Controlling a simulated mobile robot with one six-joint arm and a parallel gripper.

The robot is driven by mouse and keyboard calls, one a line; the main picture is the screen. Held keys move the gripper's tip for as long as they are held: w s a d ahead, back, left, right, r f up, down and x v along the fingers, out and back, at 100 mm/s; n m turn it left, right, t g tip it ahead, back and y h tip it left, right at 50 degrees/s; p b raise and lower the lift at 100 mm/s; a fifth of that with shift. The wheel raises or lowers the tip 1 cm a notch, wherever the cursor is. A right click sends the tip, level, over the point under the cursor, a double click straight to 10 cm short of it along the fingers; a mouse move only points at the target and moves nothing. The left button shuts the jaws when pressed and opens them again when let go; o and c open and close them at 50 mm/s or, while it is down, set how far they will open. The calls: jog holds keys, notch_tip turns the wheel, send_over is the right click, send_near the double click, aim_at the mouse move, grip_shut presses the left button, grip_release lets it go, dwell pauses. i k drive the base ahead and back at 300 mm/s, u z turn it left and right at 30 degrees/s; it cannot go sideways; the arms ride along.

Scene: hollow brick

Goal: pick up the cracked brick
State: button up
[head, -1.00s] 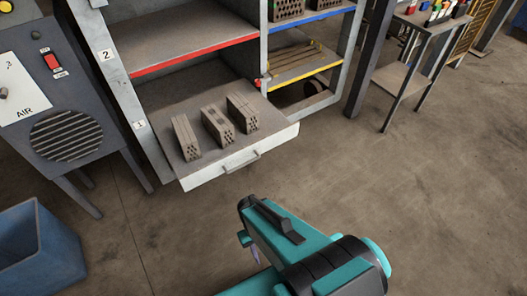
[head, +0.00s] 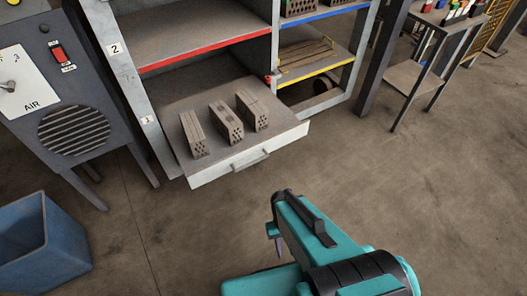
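Three grey-brown hollow bricks stand side by side on a pulled-out drawer (head: 215,172) low in the shelf unit: a left brick (head: 194,134), a middle brick (head: 227,123) and a right brick (head: 252,110). The middle one has darker patches on its top. I cannot make out for sure which one is cracked. My teal and black arm reaches up from the bottom right, over the floor in front of the drawer. My gripper (head: 275,240) shows only as a small purplish part at the arm's left side, apart from the bricks. Its fingers are mostly hidden.
A grey air cabinet (head: 75,110) stands left of the shelf unit, with a blue bin (head: 40,250) in front. More bricks (head: 303,6) lie on an upper right shelf. A small table (head: 425,75) stands at the back right. The floor (head: 440,190) on the right is clear.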

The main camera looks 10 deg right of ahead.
aim_at(255, 114)
jog(key=u, duration=0.15)
jog(key=k, duration=0.75)
jog(key=u, duration=0.55)
jog(key=k, duration=0.6)
jog(key=u, duration=0.5)
jog(key=i, duration=1.05)
